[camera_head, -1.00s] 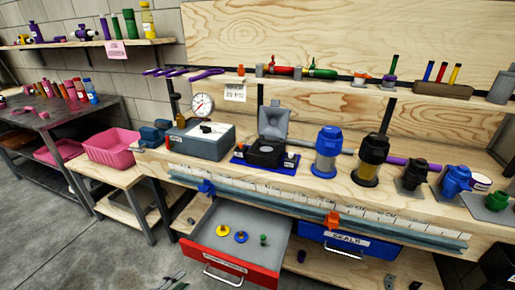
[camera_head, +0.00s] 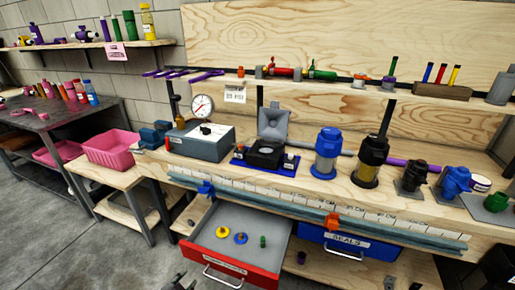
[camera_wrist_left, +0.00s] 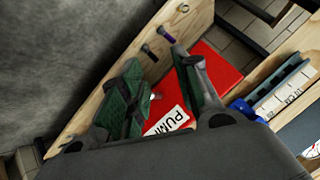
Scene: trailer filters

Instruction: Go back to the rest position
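My left gripper (camera_wrist_left: 162,92) is open in the left wrist view, its two green-padded fingers apart, with the red drawer front behind them. Only a dark part of it shows at the bottom edge of the head view, left of the drawer handle (camera_head: 222,276). The red drawer (camera_head: 262,279) stands pulled out, with a yellow ring (camera_head: 222,232), a blue ring (camera_head: 241,238) and a green piece (camera_head: 263,241) inside. Its label, partly hidden in the wrist view, reads "PUM" (camera_wrist_left: 167,124). I cannot make out my right gripper in either view.
The workbench carries a gauge (camera_head: 202,106), a grey box (camera_head: 199,141) and several filter housings. The blue seals drawer (camera_head: 347,243) is right of the red one. A pink bin (camera_head: 111,149) stands on a low table at left. Bare floor lies front left.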

